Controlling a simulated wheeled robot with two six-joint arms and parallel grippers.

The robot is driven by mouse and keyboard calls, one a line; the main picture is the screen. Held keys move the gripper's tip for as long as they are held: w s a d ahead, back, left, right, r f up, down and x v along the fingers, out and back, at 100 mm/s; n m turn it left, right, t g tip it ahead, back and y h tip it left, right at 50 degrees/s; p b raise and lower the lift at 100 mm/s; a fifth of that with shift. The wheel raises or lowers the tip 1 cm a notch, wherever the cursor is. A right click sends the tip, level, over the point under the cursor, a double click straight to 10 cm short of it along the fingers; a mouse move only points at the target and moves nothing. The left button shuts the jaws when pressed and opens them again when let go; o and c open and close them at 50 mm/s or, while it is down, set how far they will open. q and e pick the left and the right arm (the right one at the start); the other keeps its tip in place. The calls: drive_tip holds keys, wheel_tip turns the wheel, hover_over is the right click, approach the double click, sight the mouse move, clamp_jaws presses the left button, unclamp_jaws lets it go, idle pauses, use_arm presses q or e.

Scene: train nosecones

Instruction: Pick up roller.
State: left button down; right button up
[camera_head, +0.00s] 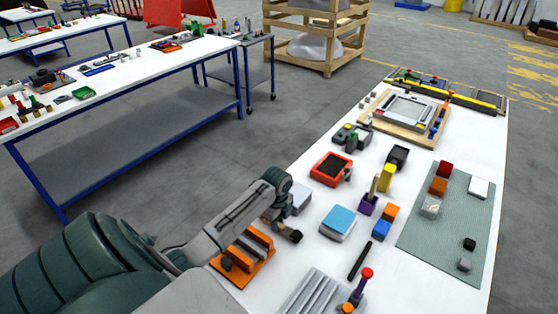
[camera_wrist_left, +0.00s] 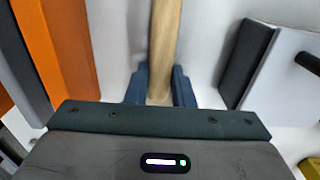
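In the left wrist view a pale wooden rod (camera_wrist_left: 164,40), which looks like the roller's handle, runs from the top edge down between the two blue fingers of my left gripper (camera_wrist_left: 160,86). The fingers sit close against both sides of the rod, with no clear gap. The far end of the rod is out of that view. In the head view my left gripper (camera_head: 282,222) is low over the near left of the white table, and my arm and gripper hide most of the roller. My right gripper is not in view.
An orange rack (camera_head: 262,274) stands left of my left gripper, and a grey box (camera_head: 299,200) is close on its right. A blue-topped box (camera_head: 338,223), a red-orange tray (camera_head: 331,168) and a green mat (camera_head: 442,235) with small blocks lie farther right.

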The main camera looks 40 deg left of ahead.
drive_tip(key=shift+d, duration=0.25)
use_arm(q)
drive_tip(key=shift+r, duration=0.25)
wheel_tip(320, 180, up, 9)
drive_tip(key=b, duration=0.3)
drive_tip(key=shift+f, duration=0.2)
drive_tip(key=shift+r, duration=0.5)
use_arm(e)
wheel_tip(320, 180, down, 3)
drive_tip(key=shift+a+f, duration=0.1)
